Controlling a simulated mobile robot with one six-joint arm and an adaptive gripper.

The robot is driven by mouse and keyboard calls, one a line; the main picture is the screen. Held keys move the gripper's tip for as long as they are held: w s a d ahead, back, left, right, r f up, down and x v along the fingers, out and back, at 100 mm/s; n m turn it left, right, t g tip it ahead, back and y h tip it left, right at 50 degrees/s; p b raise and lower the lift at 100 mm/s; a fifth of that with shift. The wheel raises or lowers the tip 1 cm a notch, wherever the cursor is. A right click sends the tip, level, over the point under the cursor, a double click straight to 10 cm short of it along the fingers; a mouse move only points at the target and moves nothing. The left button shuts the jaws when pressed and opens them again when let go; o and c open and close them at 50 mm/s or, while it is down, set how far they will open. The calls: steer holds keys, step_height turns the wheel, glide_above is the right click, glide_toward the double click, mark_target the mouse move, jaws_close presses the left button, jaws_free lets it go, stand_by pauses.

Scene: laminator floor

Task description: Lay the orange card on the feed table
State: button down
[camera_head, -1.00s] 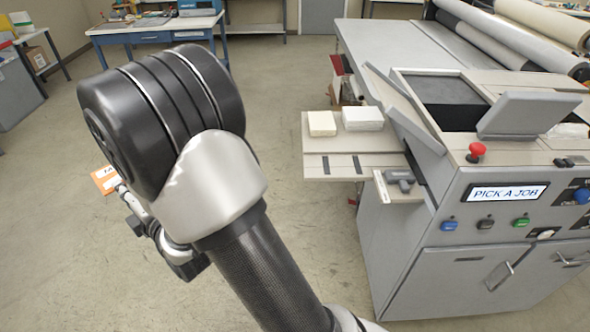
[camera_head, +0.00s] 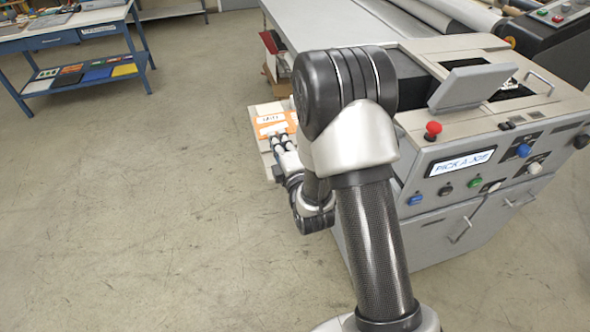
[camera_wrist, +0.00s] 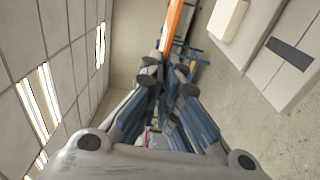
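The orange card (camera_head: 272,124), with a white label, shows in the head view just left of my arm. My gripper (camera_head: 281,141) is shut on its near edge. In the wrist view the card (camera_wrist: 173,22) appears as a thin edge-on orange strip above the closed fingers (camera_wrist: 166,68). The feed table (camera_head: 268,158) is a pale shelf on the machine's left side, mostly hidden behind the card and my arm. It also shows at the right of the wrist view (camera_wrist: 282,85), with a dark strip. The card appears over or beside it; I cannot tell its height.
A cream stack (camera_wrist: 227,18) lies on the feed table. The grey laminator (camera_head: 440,215), with a red button (camera_head: 432,130) and a "PICK A JOB" screen (camera_head: 461,163), stands to the right. A blue bench (camera_head: 75,45) is at the far left. The floor between is clear.

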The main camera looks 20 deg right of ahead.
step_height(320, 180, down, 19)
steer(key=b, duration=0.3)
steer(key=shift+b, duration=0.4)
steer(key=shift+d+f, duration=0.1)
steer(key=shift+f, duration=0.15)
steer(key=c, duration=1.8)
jaws_free()
